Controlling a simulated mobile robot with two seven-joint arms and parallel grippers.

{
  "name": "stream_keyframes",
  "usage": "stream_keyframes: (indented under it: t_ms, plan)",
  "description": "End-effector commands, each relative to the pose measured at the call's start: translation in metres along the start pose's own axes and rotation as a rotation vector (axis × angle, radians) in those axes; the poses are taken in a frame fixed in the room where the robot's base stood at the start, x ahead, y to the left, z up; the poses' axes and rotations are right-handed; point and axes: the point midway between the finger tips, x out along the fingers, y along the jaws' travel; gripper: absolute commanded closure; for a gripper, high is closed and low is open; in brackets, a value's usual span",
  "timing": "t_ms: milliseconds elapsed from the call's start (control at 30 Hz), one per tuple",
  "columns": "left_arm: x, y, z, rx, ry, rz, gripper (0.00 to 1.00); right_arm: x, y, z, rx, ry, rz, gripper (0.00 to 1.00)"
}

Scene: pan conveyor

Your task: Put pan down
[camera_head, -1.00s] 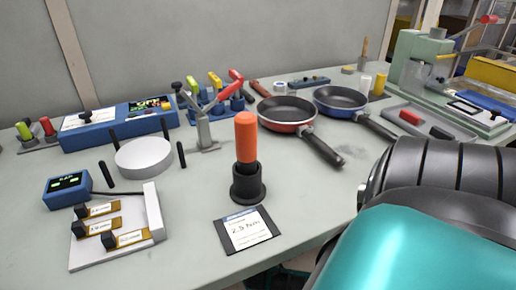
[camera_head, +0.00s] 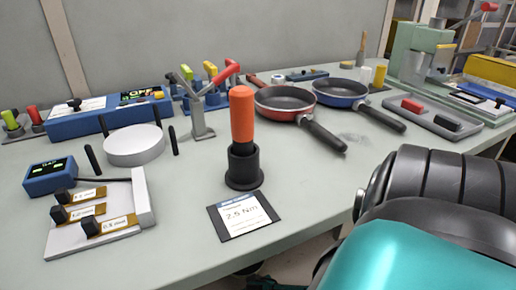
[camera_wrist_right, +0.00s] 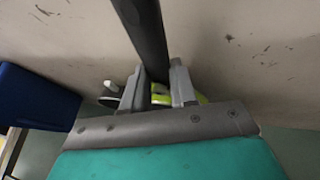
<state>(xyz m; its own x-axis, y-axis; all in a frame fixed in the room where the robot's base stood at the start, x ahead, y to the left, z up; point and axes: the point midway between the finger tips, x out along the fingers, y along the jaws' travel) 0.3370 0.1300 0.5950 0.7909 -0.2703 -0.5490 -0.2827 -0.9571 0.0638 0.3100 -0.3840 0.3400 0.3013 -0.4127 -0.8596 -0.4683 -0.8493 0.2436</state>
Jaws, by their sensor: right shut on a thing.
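My right gripper (camera_wrist_right: 158,92) is shut on a black handle (camera_wrist_right: 145,35) in the right wrist view. The handle runs up out of the top of the picture, so I cannot tell what pan it belongs to. In the head view a red pan (camera_head: 286,100) and a blue pan (camera_head: 341,90) rest on the bench (camera_head: 330,190), dark inside and with black handles toward the front right. My right arm (camera_head: 415,215) fills the lower right corner there, its gripper out of the picture. My left gripper is in neither view.
An orange-handled tool (camera_head: 243,118) stands in a black holder in front of the pans, behind a label card (camera_head: 243,216). A grey tray (camera_head: 435,118) and a green machine (camera_head: 415,58) are at right. Bare bench lies between the red pan and my arm.

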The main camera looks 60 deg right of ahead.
Motion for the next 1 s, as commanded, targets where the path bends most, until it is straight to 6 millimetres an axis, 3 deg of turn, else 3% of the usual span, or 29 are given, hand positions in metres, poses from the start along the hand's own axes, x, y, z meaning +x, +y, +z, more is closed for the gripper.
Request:
stream_keyframes:
  t_ms: [367,400,633,867,1000]
  plan:
    - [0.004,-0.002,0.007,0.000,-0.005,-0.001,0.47,0.010,-0.003,0.004,0.001,0.002,0.000,1.00]
    - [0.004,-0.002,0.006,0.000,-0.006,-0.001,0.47,0.009,-0.003,0.005,0.000,-0.001,0.000,0.69]
    - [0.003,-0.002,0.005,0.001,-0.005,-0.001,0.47,0.009,-0.002,0.005,0.000,-0.001,0.001,0.47]
    - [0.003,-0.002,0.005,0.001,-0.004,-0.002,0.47,0.008,-0.002,0.004,0.000,0.000,0.001,0.47]
    - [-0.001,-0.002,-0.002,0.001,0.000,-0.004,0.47,-0.002,0.001,-0.001,-0.002,0.001,0.000,0.47]
